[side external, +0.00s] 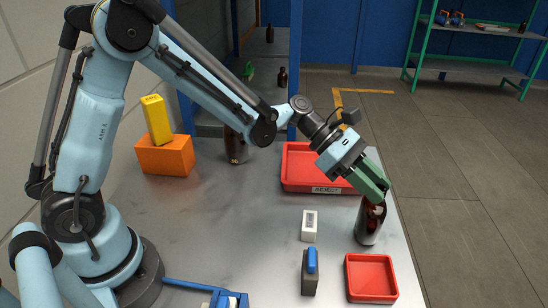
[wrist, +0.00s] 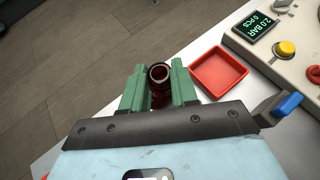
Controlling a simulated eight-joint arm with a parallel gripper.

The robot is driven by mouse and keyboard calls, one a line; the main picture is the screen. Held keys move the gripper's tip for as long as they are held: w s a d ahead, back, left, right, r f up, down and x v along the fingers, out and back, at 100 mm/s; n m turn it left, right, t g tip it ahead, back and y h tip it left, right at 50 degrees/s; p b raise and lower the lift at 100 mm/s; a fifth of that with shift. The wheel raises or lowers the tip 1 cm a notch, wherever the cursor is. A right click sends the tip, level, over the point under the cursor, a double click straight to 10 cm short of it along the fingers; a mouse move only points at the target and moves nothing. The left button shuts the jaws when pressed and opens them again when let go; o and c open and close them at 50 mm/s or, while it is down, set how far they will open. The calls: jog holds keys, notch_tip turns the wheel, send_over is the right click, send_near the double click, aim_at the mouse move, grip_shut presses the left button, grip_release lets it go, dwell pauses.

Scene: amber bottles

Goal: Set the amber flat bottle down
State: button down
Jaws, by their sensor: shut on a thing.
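The amber flat bottle (side external: 369,224) is dark brown and upright near the right edge of the table (side external: 240,225). In the side view its base looks to be at the tabletop, but I cannot tell whether it touches. My gripper (side external: 377,196) comes down from the upper left with its green fingers shut on the bottle's upper part. In the wrist view the bottle's open mouth (wrist: 159,73) shows between the two green fingers (wrist: 158,90). The fingers hide the bottle's sides there.
A small red tray (side external: 371,278) is just in front of the bottle. A red reject tray (side external: 310,168) lies behind it. A white block (side external: 309,226) and a grey block with a blue top (side external: 310,272) stand to the left. The table edge is close on the right.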

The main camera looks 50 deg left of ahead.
jog(key=shift+f, duration=0.15)
jog(key=c, duration=0.9)
grip_release()
jog(key=shift+o, duration=0.2)
jog(key=shift+r, duration=0.2)
jog(key=v, duration=1.2)
jog(key=s+a+f+m+t+y, duration=0.1)
jog(key=s+a+m+y, duration=0.3)
jog(key=m, duration=0.6)
jog(key=s+a+f+m+t+y, duration=0.1)
jog(key=s+a+m+t+y, duration=0.2)
jog(key=m, duration=0.7)
jog(key=s+a+y, duration=0.2)
jog(key=s+y, duration=0.2)
jog(key=s, duration=0.1)
jog(key=shift+a+f+m+y, duration=0.3)
jog(key=shift+f+y, duration=0.1)
